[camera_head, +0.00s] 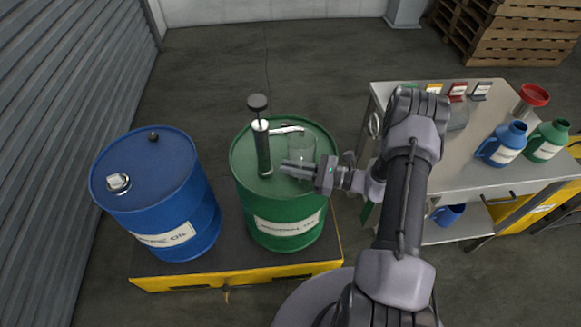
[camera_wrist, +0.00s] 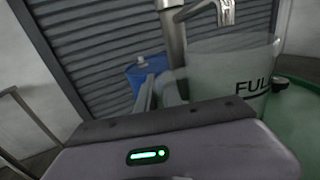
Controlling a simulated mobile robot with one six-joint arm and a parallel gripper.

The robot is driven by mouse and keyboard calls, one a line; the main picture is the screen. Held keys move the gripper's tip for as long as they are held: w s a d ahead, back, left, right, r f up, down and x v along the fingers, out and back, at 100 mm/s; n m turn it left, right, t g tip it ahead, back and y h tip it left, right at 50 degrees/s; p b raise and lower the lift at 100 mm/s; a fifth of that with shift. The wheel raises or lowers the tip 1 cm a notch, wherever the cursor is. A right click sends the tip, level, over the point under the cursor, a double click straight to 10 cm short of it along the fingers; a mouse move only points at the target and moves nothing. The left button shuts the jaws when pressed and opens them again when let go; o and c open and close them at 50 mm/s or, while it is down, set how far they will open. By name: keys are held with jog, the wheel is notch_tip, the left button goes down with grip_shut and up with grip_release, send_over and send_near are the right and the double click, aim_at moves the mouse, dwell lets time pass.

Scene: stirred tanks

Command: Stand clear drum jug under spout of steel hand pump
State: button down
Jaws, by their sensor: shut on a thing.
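The steel hand pump (camera_head: 262,148) stands upright on the green drum (camera_head: 240,160), its spout (camera_head: 288,130) pointing right. The clear drum jug (camera_head: 301,149) is at the drum's top, close below and right of the spout's end. My gripper (camera_head: 290,170) is at the jug's near side and is shut on it. In the wrist view the jug (camera_wrist: 225,70), marked "FUL", looks upright, with the spout's end (camera_wrist: 226,12) above its rim. My fingers (camera_wrist: 155,92) show at its left. I cannot tell whether the jug's base touches the drum top.
A blue drum (camera_head: 145,185) stands left on the same yellow-edged pallet (camera_head: 235,277). A steel bench (camera_head: 480,180) on the right bears a blue jug (camera_head: 503,145), a green jug (camera_head: 546,142) and a red funnel (camera_head: 534,95). The floor behind the drums is clear.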

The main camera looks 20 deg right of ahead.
jog(key=shift+f+b, duration=0.45)
jog(key=shift+f, duration=0.1)
jog(key=c, duration=1.4)
grip_release()
jog(key=shift+c, duration=0.2)
